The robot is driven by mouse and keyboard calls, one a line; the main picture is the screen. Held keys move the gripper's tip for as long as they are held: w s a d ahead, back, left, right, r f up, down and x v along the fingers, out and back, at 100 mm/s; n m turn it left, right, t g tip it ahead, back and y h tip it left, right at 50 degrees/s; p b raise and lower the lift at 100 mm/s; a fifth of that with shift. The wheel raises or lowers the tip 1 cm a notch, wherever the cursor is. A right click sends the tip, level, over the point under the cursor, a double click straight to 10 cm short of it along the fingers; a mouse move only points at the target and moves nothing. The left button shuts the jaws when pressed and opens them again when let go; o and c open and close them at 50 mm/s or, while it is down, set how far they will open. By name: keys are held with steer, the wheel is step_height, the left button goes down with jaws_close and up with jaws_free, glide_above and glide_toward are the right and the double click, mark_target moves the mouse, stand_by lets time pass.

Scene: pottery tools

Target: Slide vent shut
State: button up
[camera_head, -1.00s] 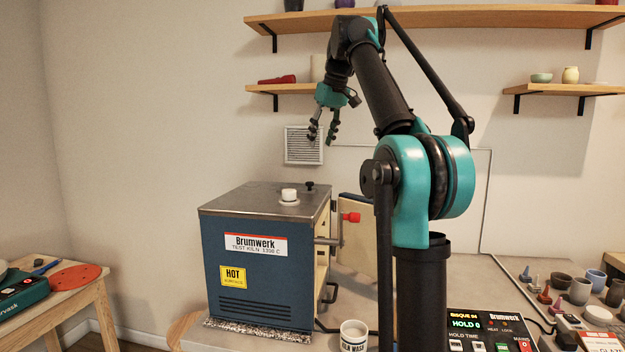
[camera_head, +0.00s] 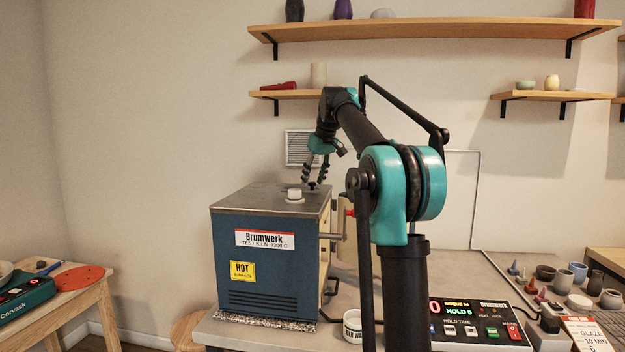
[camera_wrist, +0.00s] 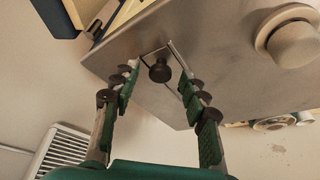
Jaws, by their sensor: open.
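The kiln (camera_head: 268,225) is a blue box with a grey metal top. A small black knob (camera_wrist: 159,71) stands on that top beside thin pale rails, near one edge. It also shows in the head view (camera_head: 312,186), just under my fingertips. A round white plug (camera_head: 295,195) stands on the top nearer the front, and it shows at the upper right of the wrist view (camera_wrist: 290,36). My gripper (camera_head: 315,180) points down over the kiln top, open. In the wrist view its fingers (camera_wrist: 158,76) lie on either side of the black knob. I cannot tell whether they touch it.
The kiln door stands ajar on the right, with a red-tipped handle (camera_head: 350,213). A white cup (camera_head: 352,326) stands in front of my arm. A control box (camera_head: 478,322) and several small pots are at the right. A wall grille (camera_head: 297,147) is behind the kiln.

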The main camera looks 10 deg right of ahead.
jaws_close()
stand_by(0.4)
steer(key=shift+w+a, duration=0.25)
steer(key=shift+a, duration=0.45)
steer(key=shift+w+a, duration=0.2)
steer(key=shift+a, duration=0.55)
steer(key=shift+w+a, duration=0.25)
steer(key=shift+a, duration=0.45)
jaws_free()
steer(key=shift+a, duration=0.1)
steer(key=shift+r, duration=0.1)
steer(key=v, duration=1.1)
steer(key=shift+s+r, duration=0.2)
steer(key=shift+r, duration=0.15)
